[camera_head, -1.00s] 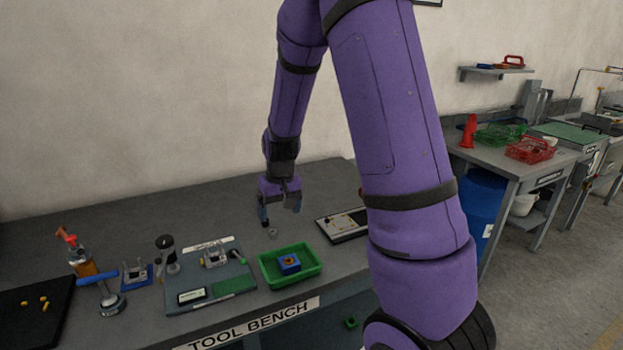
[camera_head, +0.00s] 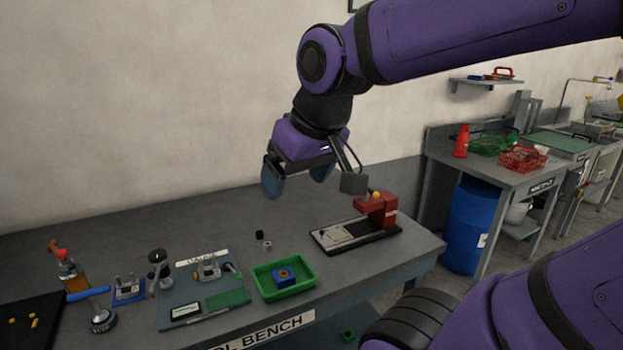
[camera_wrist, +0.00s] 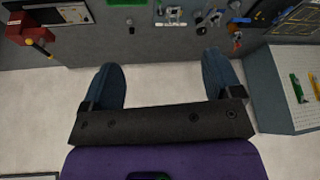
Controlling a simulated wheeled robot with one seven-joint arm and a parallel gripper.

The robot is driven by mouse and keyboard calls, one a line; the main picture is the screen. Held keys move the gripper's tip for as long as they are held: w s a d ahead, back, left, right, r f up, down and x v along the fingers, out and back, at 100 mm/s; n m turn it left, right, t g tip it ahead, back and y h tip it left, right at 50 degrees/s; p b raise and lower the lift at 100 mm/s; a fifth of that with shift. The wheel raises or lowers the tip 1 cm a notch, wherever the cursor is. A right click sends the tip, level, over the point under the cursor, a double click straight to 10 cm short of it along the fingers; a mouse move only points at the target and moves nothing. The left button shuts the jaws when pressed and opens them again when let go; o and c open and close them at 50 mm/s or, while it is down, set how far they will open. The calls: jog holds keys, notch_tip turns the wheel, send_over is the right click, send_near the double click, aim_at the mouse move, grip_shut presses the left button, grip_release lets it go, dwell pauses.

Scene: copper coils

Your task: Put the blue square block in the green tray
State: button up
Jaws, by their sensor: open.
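The blue square block (camera_head: 286,283), with a yellowish top and a round hole, sits inside the green tray (camera_head: 305,266) near the front of the bench. My gripper (camera_head: 296,187) is open and empty, raised above the bench behind the tray. In the wrist view my gripper's two blue fingers (camera_wrist: 164,80) are spread wide with nothing between them.
Left of the tray is a grey board (camera_head: 220,285) with small parts. A red fixture (camera_head: 377,209) and a flat black-edged panel (camera_head: 345,236) stand to the right. Two small pieces, one black (camera_head: 259,235), lie behind the tray. Bare bench (camera_head: 130,235) lies further back.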

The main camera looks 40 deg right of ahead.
jog(key=shift+s+a+r, duration=0.15)
jog(key=shift+s+r, duration=0.05)
jog(key=shift+s, duration=0.75)
jog(key=shift+s+a+r, duration=0.1)
jog(key=shift+s+r, duration=0.05)
jog(key=shift+s, duration=0.8)
